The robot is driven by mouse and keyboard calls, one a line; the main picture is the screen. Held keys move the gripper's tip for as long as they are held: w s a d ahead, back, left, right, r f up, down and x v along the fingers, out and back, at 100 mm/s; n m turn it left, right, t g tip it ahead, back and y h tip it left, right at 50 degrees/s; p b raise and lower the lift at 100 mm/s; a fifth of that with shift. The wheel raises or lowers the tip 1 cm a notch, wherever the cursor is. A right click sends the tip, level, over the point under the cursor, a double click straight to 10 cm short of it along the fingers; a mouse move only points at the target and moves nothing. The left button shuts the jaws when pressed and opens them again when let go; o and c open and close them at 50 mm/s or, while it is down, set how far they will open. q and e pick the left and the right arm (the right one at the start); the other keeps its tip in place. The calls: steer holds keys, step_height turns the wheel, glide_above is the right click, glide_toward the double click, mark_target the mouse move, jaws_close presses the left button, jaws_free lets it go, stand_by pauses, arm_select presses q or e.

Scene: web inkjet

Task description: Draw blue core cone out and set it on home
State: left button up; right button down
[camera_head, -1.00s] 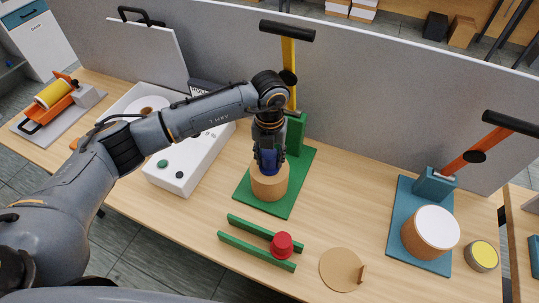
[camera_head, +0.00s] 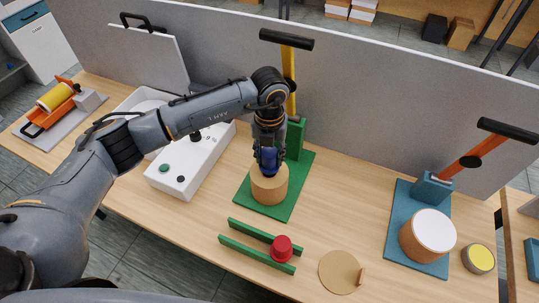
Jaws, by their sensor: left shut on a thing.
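My left gripper (camera_head: 267,166) points down over the tan roll (camera_head: 269,186) on the green base (camera_head: 294,192). It is shut on the blue core cone (camera_head: 268,156), which shows between its fingers at the roll's top. The fingers hide much of the cone, so I cannot tell how deep it sits in the roll. No place marked home can be made out. My right gripper is not in view.
A yellow lever (camera_head: 289,72) with a black handle stands behind the roll. A tan disc (camera_head: 338,272) with a tab lies front right. A teal base (camera_head: 401,257) carries a white-topped roll (camera_head: 432,230), beside a yellow-topped tin (camera_head: 480,259). A white box (camera_head: 190,172) stands left. Bare table lies between.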

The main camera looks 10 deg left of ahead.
mark_target(270, 151)
arm_select(q)
steer(key=shift+r+p, duration=0.85)
steer(key=shift+r, duration=0.8)
